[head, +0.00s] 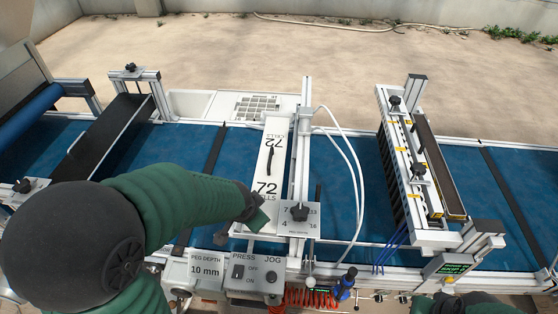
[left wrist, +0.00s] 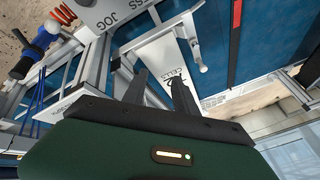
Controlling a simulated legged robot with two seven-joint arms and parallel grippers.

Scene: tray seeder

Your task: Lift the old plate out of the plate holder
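The old plate (head: 276,135) is a long white strip marked "72 CELLS", lying in the plate holder across the blue belt. A dark handle (head: 270,160) stands on its middle. The aluminium plate holder frame (head: 306,120) runs along its right side. My left gripper (head: 256,200) is above the plate's near end, partly hidden by its own arm. In the left wrist view the fingers (left wrist: 160,88) are apart with nothing seen held between them, and the plate (left wrist: 170,58) lies beyond them. Contact with the plate cannot be told.
A "PEG DEPTH" and "PRESS/JOG" panel (head: 225,268) stands at the near edge. White hoses (head: 355,175) curve right of the holder. A peg station (head: 405,165) stands farther right. Blue belt (head: 200,150) is clear to the left.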

